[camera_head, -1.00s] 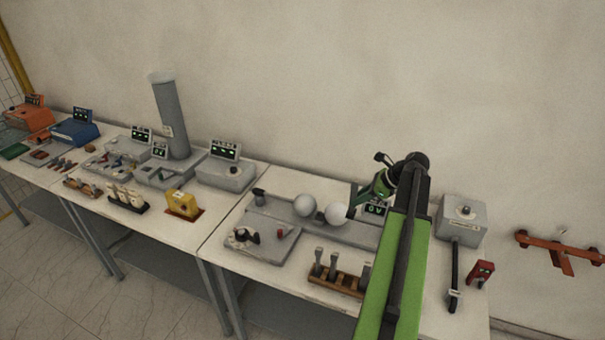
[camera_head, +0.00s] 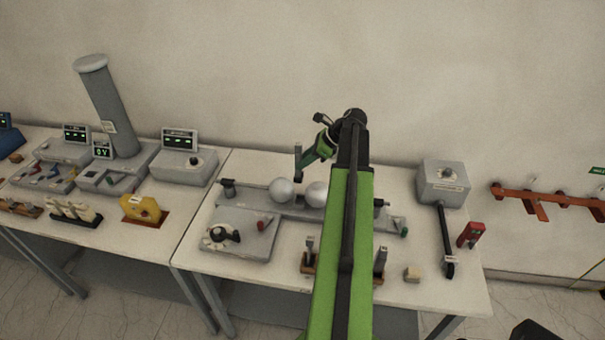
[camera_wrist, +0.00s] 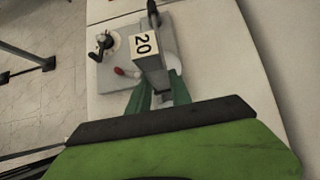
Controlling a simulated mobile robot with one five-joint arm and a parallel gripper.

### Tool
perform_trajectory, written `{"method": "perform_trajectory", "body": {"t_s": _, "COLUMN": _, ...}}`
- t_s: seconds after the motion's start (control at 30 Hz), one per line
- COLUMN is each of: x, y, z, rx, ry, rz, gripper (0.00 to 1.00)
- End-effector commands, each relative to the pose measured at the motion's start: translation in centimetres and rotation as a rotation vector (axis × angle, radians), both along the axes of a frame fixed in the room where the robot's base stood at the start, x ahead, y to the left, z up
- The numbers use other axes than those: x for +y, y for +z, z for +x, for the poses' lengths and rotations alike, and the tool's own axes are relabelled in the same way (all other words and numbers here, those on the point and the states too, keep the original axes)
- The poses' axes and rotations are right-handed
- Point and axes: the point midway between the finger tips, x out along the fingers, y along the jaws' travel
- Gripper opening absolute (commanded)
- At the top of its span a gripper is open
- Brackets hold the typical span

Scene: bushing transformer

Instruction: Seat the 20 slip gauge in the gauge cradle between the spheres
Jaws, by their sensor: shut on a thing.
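The 20 slip gauge (camera_wrist: 148,64) is a grey block with a white label reading 20 in the wrist view. My gripper (camera_wrist: 158,88) is shut on its lower end in that picture. In the head view the gauge (camera_head: 298,160) hangs upright from my gripper (camera_head: 305,160), above the gap between two pale spheres, the left sphere (camera_head: 281,190) and the right sphere (camera_head: 316,194). The gauge looks apart from both spheres. The spheres sit on a long grey base (camera_head: 256,205). The gauge cradle cannot be made out between them.
A wooden rack (camera_head: 308,268) with other gauges stands in front, partly hidden by my arm. A grey control panel (camera_head: 238,240) with a red knob lies front left.

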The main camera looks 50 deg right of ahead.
Motion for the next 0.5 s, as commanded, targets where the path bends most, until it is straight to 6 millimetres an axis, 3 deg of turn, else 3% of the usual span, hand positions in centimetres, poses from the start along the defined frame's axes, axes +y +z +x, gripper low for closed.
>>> {"method": "perform_trajectory", "body": {"t_s": 0.03, "x": -0.1, "y": -1.6, "z": -0.1, "rx": -0.001, "ry": -0.003, "rz": 0.0, "gripper": 0.0}}
{"method": "perform_trajectory", "body": {"t_s": 0.2, "x": -0.4, "y": -3.8, "z": -0.3, "rx": -0.001, "ry": -0.008, "rz": 0.001, "gripper": 0.0}}
{"method": "perform_trajectory", "body": {"t_s": 0.5, "x": -0.5, "y": -4.1, "z": -0.4, "rx": -0.001, "ry": -0.009, "rz": 0.001, "gripper": 0.0}}
